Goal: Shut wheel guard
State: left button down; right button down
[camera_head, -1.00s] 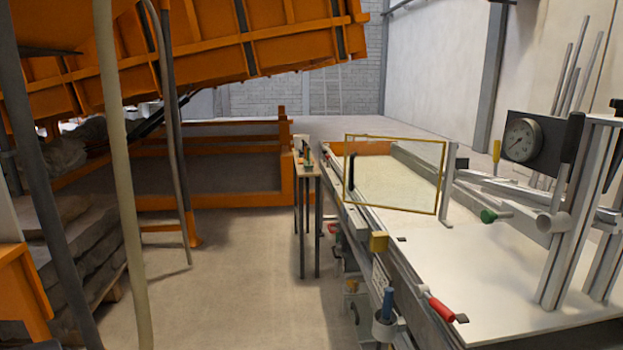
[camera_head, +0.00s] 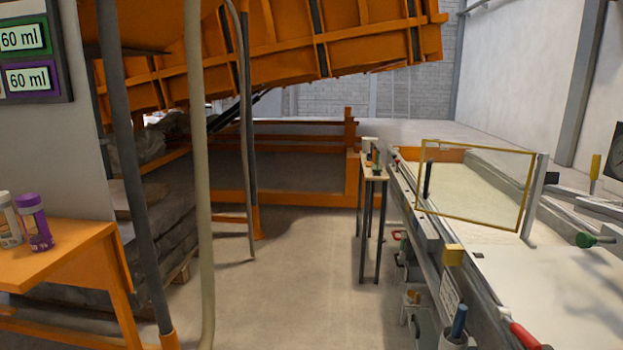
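The wheel guard seems to be the clear panel (camera_head: 478,185) in a yellow frame, over the long bench at the right. It stands upright, with a black handle (camera_head: 427,180) at its left side and a grey post (camera_head: 533,197) at its right. I cannot tell from here whether it counts as open or shut. No wheel can be made out behind it. Neither of my grippers is in view.
The bench (camera_head: 560,290) runs along the right, with a red-handled clamp (camera_head: 522,336) and a green knob (camera_head: 590,240). A small tall table (camera_head: 373,170) stands beside it. An orange table (camera_head: 60,258) with bottles is at left. The middle floor is clear.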

aim_at(426, 195)
jog(key=u, duration=0.4)
jog(key=i, duration=1.8)
jog(key=z, duration=2.9)
jog(key=i, duration=0.5)
jog(key=z, duration=0.1)
